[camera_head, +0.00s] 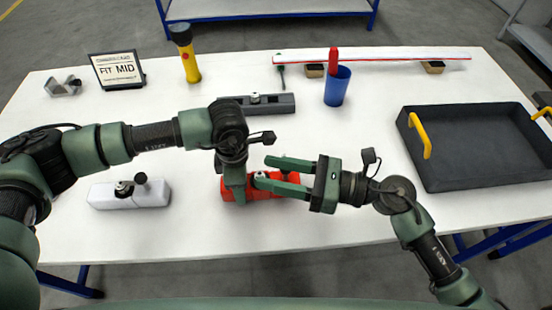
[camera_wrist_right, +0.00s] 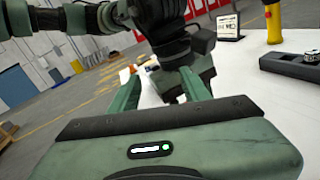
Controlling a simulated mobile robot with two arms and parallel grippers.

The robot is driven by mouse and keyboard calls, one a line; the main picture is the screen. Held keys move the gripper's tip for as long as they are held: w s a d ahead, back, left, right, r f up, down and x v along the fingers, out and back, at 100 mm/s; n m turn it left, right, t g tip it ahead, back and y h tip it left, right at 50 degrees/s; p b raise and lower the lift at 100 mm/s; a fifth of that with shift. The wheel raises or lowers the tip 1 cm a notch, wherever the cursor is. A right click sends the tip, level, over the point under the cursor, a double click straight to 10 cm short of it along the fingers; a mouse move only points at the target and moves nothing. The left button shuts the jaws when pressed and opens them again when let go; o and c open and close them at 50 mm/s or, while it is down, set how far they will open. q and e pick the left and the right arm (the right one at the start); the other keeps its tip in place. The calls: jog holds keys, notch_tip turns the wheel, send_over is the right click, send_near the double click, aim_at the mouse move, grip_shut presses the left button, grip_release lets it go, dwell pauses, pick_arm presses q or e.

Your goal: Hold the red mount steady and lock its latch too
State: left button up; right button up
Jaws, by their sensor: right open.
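The red mount (camera_head: 285,188) lies on the white table near its front middle, partly hidden by both grippers. My left gripper (camera_head: 236,188) points down over the mount's left part; whether its fingers grip it cannot be told. My right gripper (camera_head: 263,170) is open, reaching in from the right above the mount, its fingertips close to the left gripper. The right wrist view shows its spread fingers (camera_wrist_right: 160,88) with my left gripper just beyond them. The mount's latch is mostly hidden behind the right fingers.
A white mount (camera_head: 150,193) stands at the left and a dark grey mount (camera_head: 283,103) behind. A blue cup (camera_head: 338,90) with a red-handled item, a yellow-black torch (camera_head: 190,62), a sign (camera_head: 118,70) and a metal bracket (camera_head: 66,87) stand farther back. A black tray (camera_head: 470,178) fills the right side.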

jog(key=d+f+m+t+h, duration=0.3)
jog(key=d+f+t+h, duration=0.1)
jog(key=d+f+t, duration=0.4)
jog(key=x, duration=1.1)
jog(key=shift+w+d+r, duration=0.15)
jog(key=shift+w+r, duration=0.2)
jog(key=shift+w, duration=0.1)
grip_shut()
jog(key=shift+g+y, duration=0.3)
